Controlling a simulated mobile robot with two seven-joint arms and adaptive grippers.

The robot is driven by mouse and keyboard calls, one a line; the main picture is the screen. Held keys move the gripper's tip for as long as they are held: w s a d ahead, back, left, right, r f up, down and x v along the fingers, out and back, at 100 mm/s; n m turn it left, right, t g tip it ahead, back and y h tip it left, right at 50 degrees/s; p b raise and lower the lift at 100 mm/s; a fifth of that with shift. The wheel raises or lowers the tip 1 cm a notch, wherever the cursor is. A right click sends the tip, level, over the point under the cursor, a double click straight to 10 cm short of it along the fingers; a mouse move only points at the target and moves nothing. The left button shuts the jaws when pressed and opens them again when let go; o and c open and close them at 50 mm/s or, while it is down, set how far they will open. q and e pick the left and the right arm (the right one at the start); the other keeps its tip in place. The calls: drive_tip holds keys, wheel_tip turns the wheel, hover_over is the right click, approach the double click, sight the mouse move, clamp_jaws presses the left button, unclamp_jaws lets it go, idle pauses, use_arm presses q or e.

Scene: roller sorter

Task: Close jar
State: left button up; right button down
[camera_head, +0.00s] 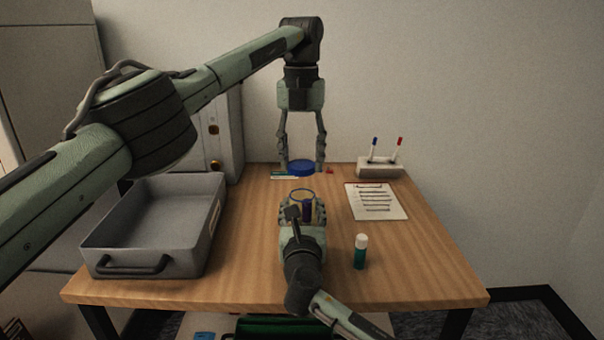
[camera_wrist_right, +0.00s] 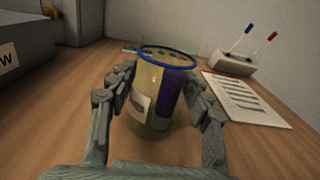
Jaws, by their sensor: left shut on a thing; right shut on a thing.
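The jar (camera_head: 303,204) is clear with a blue rim and stands on the table. It also shows in the right wrist view (camera_wrist_right: 155,105), upright with its top open, a pale label on its side and something purple in or on it. My right gripper (camera_head: 302,213) is shut on the jar, with a finger on each side of it in the right wrist view (camera_wrist_right: 158,92). The blue lid (camera_head: 302,167) is between the fingertips of my left gripper (camera_head: 302,170), held flat and farther back than the jar in the head view. My left gripper is shut on it.
A grey tray (camera_head: 213,228) with a dark handle stands at the left. A glue stick (camera_head: 360,252) stands at the front right. A written sheet (camera_head: 376,213) and a pen holder (camera_head: 379,170) with two pens are at the right. Small flat items (camera_head: 284,177) lie near the back edge.

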use_arm(q)
drive_tip(key=shift+f, duration=1)
drive_tip(key=shift+f, duration=0.85)
drive_tip(key=shift+f, duration=0.6)
